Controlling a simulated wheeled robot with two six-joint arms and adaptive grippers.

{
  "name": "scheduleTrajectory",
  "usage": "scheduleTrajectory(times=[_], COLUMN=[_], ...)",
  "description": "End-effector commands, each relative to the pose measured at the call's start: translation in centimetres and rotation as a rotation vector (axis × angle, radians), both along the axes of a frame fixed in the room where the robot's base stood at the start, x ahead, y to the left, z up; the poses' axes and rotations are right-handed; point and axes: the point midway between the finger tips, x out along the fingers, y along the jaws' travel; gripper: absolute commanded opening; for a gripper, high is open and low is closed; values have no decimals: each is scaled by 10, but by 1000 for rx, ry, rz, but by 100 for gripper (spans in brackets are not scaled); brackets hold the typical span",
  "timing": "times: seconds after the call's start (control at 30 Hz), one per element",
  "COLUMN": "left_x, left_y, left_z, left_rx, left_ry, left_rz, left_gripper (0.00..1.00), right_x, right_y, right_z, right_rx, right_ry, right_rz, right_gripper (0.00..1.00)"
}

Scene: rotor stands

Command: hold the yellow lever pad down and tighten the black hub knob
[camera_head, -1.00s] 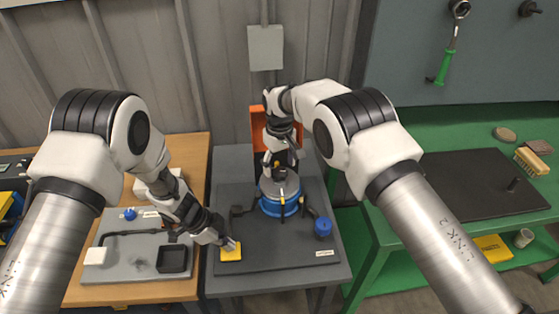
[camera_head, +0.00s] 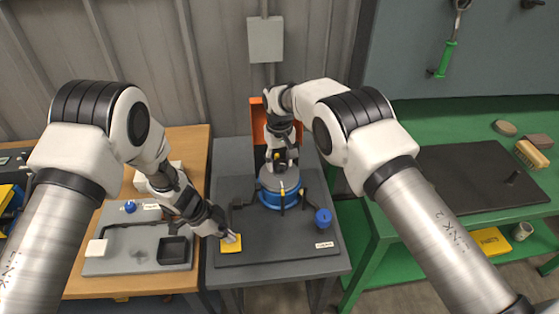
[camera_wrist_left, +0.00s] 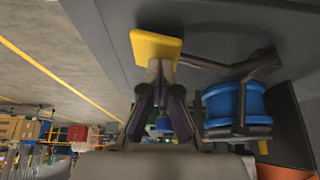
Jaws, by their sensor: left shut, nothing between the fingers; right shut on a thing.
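The yellow lever pad (camera_head: 231,244) is at the front left of the dark board. My left gripper (camera_head: 231,237) is shut, with its fingertips on the pad's top; nothing is between the fingers. In the left wrist view the yellow pad (camera_wrist_left: 155,46) meets the closed fingertips (camera_wrist_left: 160,72). The rotor (camera_head: 268,196), a blue drum with a grey top, stands on the board behind the pad. My right gripper (camera_head: 280,163) is shut over the rotor's centre, on the black hub knob, which the fingers mostly hide.
A blue knob-like cylinder (camera_head: 323,217) stands at the board's right. An orange panel (camera_head: 257,120) rises behind the rotor. A second, grey plate (camera_head: 125,262) with a black tray (camera_head: 174,250) lies on the wooden table at left. A green bench (camera_head: 378,215) stands at right.

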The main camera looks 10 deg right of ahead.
Motion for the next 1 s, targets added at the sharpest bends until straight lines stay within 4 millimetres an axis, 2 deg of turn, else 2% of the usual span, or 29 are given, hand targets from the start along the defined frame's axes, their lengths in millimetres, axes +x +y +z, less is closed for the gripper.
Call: scheduleTrajectory(times=[0.3, 0.4, 0.63, 0.67, 0.7, 0.73, 1.0], left_x=[0, 0, 0, 0, 0, 0, 0], left_y=[0, 0, 0, 0, 0, 0, 0], left_z=[0, 0, 0, 0, 0, 0, 0], left_rx=[0, 0, 0, 0, 0, 0, 0], left_ry=[0, 0, 0, 0, 0, 0, 0], left_rz=[0, 0, 0, 0, 0, 0, 0], left_gripper=[0, 0, 0, 0, 0, 0, 0], right_x=[-1, -1, -1, -1, -1, -1, -1], right_y=[0, 0, 0, 0, 0, 0, 0], right_z=[-1, -2, -2, -2, -2, -2, -1], right_rx=[0, 1, -1, -1, -1, -1, 1], right_ry=[3, 3, 4, 4, 4, 4, 2], right_rz=[-714, -873, -920, -920, -919, -919, -915], right_gripper=[22, 22, 22, 51, 65, 71, 71])
